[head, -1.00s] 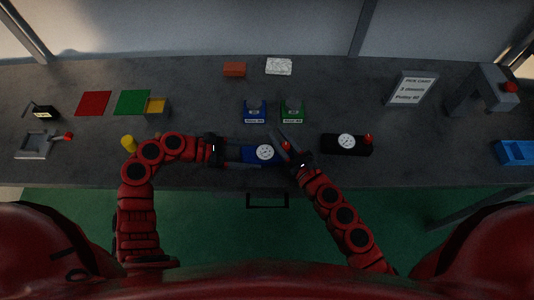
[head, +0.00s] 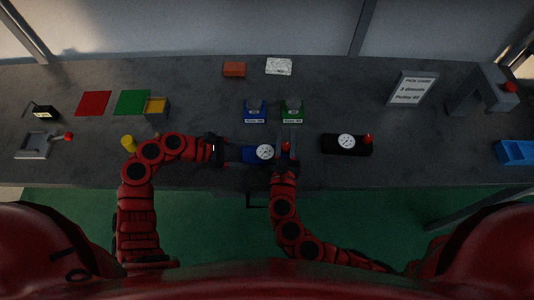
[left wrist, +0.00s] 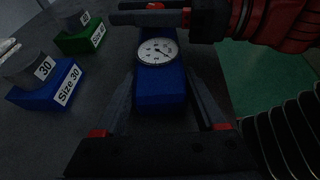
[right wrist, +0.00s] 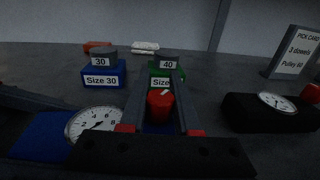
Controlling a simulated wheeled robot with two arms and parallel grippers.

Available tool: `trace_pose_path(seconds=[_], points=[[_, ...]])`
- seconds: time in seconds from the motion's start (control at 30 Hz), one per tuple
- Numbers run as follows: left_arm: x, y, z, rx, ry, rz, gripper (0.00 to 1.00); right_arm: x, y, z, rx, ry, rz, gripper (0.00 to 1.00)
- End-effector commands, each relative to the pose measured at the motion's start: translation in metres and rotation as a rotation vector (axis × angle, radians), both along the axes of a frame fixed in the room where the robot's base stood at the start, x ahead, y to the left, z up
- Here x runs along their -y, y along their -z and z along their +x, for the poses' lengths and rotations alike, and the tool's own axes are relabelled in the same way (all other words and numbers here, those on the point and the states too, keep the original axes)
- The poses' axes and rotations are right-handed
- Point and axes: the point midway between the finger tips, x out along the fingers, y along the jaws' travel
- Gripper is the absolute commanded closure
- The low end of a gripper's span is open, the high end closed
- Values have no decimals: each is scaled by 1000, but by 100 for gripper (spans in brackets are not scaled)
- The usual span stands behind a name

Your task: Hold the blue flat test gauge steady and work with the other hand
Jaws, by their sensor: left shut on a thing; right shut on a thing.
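The blue flat test gauge (head: 253,154) lies on the bench in front of me, with a round white dial and a red knob at its right end. It shows in the left wrist view (left wrist: 160,92) too. My left gripper (head: 238,152) is shut on the gauge's blue body from the left, one finger along each side. My right gripper (head: 287,142) is shut on the red knob (right wrist: 160,104), its fingers either side of it in the right wrist view. The needle's exact reading is too small to tell.
A black gauge (head: 334,147) with a red knob stands just right. Blue (head: 255,117) and green (head: 292,117) size blocks stand behind. A pick card (head: 412,90), grey press (head: 465,98) and blue bin (head: 515,155) are farther right. The bench front is mostly clear.

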Motion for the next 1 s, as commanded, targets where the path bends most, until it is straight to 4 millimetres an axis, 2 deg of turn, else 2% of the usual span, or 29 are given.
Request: trace_pose_path(seconds=[0.07,0.1,0.27,0.6,1.0], points=[[0,1,0,-1,1,2,81,-1,1,-1,-1,47,1,100],[0,1,0,0,1,1,81,1,1,0,-1,63,1,68],[0,1,-1,-1,1,2,81,2,1,0,-1,61,0,39],[0,1,-1,-1,2,2,81,1,1,-3,0,57,0,39],[0,1,-1,-1,2,2,81,-7,1,-45,-1,54,0,39]])
